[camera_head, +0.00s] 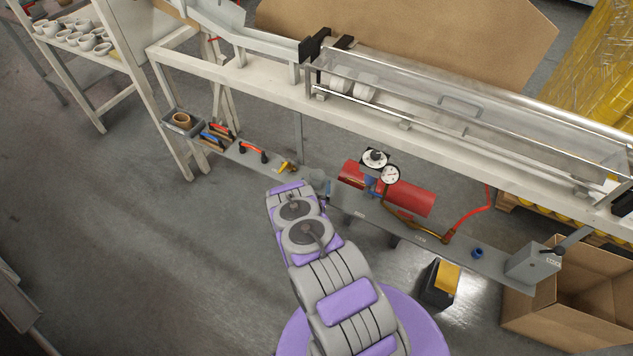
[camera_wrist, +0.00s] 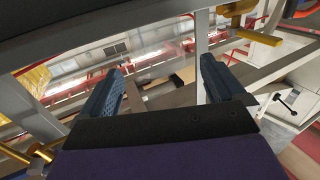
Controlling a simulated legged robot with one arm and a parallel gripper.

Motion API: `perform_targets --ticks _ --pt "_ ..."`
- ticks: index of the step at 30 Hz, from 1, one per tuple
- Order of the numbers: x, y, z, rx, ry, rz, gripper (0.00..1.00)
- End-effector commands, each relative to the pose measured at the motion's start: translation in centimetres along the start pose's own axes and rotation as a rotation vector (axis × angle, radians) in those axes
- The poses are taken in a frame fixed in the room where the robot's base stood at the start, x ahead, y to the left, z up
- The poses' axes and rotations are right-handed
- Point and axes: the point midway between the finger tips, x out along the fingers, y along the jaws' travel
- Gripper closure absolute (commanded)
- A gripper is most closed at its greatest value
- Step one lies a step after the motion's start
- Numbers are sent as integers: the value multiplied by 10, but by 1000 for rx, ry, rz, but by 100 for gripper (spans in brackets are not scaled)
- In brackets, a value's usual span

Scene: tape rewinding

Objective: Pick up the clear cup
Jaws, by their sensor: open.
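In the head view my grey and purple arm reaches up to the narrow grey shelf.
The shelf (camera_head: 352,207) holds a red cylinder (camera_head: 410,193), a gauge (camera_head: 390,175), red-handled tools and a small blue part (camera_head: 477,253). A white-framed machine (camera_head: 400,118) stands behind. A cardboard box (camera_head: 575,330) is at lower right. White cups (camera_head: 85,43) stand far left.

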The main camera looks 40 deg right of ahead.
Motion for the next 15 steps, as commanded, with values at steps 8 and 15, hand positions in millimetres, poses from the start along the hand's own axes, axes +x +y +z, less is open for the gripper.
perform_targets --ticks 8,15 --pt "18 0 1 0 -1 -1 4" --pt "45 1 0 2 3 0 4"
